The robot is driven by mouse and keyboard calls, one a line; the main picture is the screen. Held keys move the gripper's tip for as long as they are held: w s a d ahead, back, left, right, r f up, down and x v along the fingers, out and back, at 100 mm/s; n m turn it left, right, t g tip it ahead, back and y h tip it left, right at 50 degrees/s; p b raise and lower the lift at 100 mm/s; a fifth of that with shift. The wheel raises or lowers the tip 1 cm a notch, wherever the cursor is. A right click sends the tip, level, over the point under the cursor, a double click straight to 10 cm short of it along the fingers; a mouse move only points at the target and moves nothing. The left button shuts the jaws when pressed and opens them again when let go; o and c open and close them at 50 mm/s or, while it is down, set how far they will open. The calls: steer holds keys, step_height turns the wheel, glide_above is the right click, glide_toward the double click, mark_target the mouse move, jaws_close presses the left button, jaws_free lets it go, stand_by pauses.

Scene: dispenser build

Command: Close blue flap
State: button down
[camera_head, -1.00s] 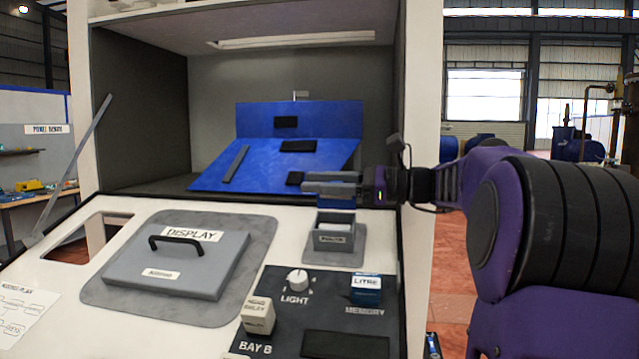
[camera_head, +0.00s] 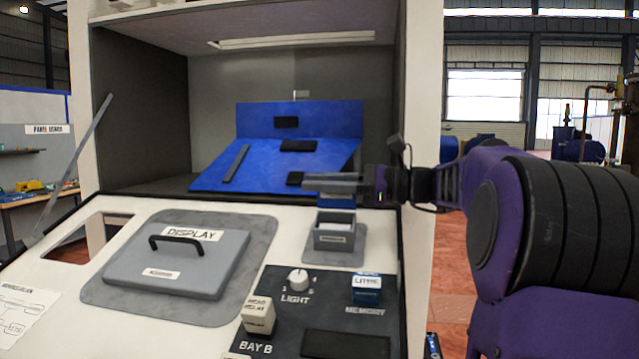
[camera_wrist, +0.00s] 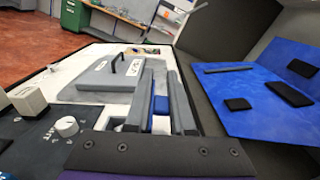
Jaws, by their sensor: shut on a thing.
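The blue flap (camera_head: 275,166) is a wide blue panel in the cabinet, sloping down toward the front below an upright blue strip (camera_head: 262,119). It shows at the right of the wrist view (camera_wrist: 270,95). Black pads and a grey bar lie on it. My gripper (camera_head: 318,183) is at the flap's lower right corner, above a small grey bin (camera_head: 335,237). It is shut on a small blue block (camera_head: 337,201), which shows between the grey fingers in the wrist view (camera_wrist: 161,104). Whether the fingers touch the flap is unclear.
A grey DISPLAY lid (camera_head: 178,262) with a black handle lies on the sloping console. A LIGHT knob (camera_head: 297,280), a blue LITRE block (camera_head: 367,290) and a pale block (camera_head: 258,315) stand in front. A grey rod (camera_head: 75,165) leans at the left. Cabinet walls enclose the flap.

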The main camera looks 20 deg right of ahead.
mark_target(315, 230)
steer(key=shift+s, duration=0.1)
steer(key=n+b, duration=0.1)
steer(key=n, duration=0.1)
steer(key=s+a+f+n+b, duration=0.1)
steer(key=n+b, duration=0.1)
steer(key=s+f+n+b, duration=0.1)
steer(key=n+b, duration=0.1)
steer(key=n, duration=0.1)
steer(key=shift+s+a, duration=0.15)
steer(key=shift+a, duration=0.2)
steer(key=n, duration=0.1)
steer(key=n+b, duration=0.1)
steer(key=f+n, duration=0.1)
steer(key=shift+s+a+n+b, duration=0.25)
steer(key=shift+s+n+b, duration=0.1)
steer(key=shift+s+n, duration=0.05)
steer(key=shift+s+a+f+n, duration=0.1)
steer(key=shift+f+n, duration=0.2)
steer(key=shift+n, duration=0.45)
steer(key=shift+s+f+n, duration=0.1)
steer(key=shift+f+n, duration=0.15)
steer(key=shift+n, duration=0.5)
steer(key=c, duration=0.8)
jaws_free()
steer(key=shift+f, duration=0.1)
steer(key=shift+c, duration=0.2)
